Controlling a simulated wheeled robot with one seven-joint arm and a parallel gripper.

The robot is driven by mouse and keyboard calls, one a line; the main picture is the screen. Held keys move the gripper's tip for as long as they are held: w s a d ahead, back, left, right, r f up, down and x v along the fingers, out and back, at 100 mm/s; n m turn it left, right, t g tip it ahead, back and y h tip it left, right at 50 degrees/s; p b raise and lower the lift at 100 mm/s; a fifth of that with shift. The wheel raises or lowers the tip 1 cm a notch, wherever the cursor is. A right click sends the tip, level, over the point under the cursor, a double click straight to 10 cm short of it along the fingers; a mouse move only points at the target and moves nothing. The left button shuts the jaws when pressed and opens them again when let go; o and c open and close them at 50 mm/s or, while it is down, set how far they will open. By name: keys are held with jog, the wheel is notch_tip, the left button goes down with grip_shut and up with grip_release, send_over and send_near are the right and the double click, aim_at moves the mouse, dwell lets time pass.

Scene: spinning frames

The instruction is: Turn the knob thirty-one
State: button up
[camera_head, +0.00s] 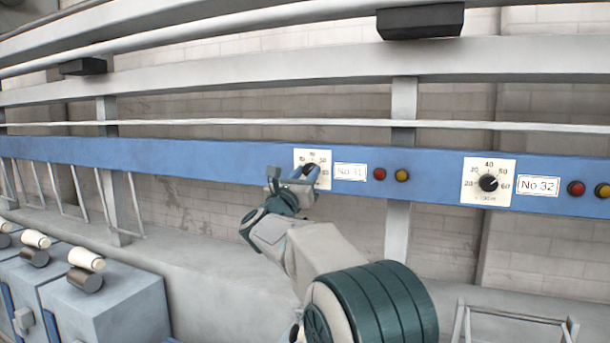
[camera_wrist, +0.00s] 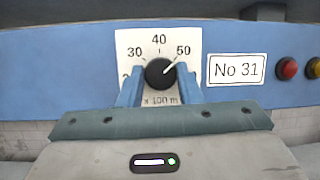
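The knob of number 31 (camera_wrist: 159,72) is black and round, with a pale pointer line aimed up and right near the 50 mark. It sits on a white dial plate (camera_wrist: 184,42) on the blue rail, left of the "No 31" label (camera_wrist: 236,69). My gripper (camera_wrist: 160,84) reaches the dial, with one blue finger on each side of the knob's lower part. A gap seems to show between the fingers and the knob, but contact is hard to judge. In the head view my gripper (camera_head: 306,174) covers part of the dial plate (camera_head: 314,156).
Red (camera_head: 380,174) and yellow (camera_head: 402,175) buttons sit right of the No 31 label. Farther right on the blue rail (camera_head: 440,187) is knob 32 (camera_head: 488,183) with its label (camera_head: 538,186). Grey machine boxes with spools (camera_head: 86,260) stand at lower left.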

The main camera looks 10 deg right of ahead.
jog(key=shift+f+b, duration=0.1)
jog(key=shift+b, duration=0.35)
jog(key=shift+f+n+t+b, duration=0.15)
jog(key=shift+n+t+b, duration=0.25)
jog(key=shift+n+b, duration=0.55)
jog(key=n+y+b, duration=0.1)
jog(key=n, duration=0.1)
jog(key=n+t+y+b, duration=0.1)
jog(key=n+y+b, duration=0.1)
jog(key=n, duration=0.1)
jog(key=n+y+b, duration=0.1)
jog(key=n, duration=0.2)
jog(key=shift+s+d+r+t+y+b, duration=0.2)
jog(key=shift+r+t+y+b, duration=0.1)
jog(key=shift+y, duration=0.1)
jog(key=shift+n+y, duration=0.8)
jog(key=shift+n, duration=1.25)
jog(key=o, duration=1)
jog(key=shift+c, duration=0.2)
